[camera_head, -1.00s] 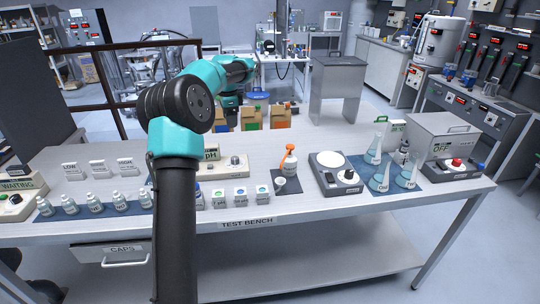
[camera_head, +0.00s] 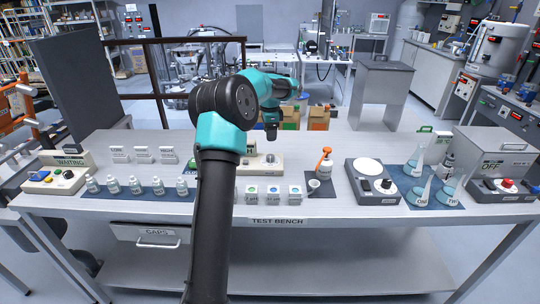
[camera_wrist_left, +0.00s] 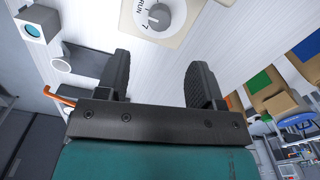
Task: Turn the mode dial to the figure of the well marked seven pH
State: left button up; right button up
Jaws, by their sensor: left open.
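The mode dial (camera_head: 270,158) is a pale round knob on a cream panel behind the row of small wells. In the left wrist view the dial (camera_wrist_left: 163,17) is at the top edge, beside the letters RUN and a figure 7. My left gripper (camera_head: 271,132) is above and just behind the dial in the head view, apart from it. In the left wrist view its two dark fingers (camera_wrist_left: 158,80) are spread with nothing between them. Three white wells with coloured dots, such as the middle one (camera_head: 273,193), stand in front; their markings are too small to read surely. My right gripper is out of view.
Several small bottles (camera_head: 135,186) line the left. My left arm hides part of the panel.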

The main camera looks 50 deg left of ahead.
aim_at(270, 156)
pick_arm(q)
notch_tip(270, 156, down, 11)
jog(key=shift+r, duration=0.15)
dwell(0.4)
jog(key=c, duration=0.9)
jog(key=shift+n, duration=0.5)
jog(key=n, duration=1.1)
jog(key=shift+d, duration=0.1)
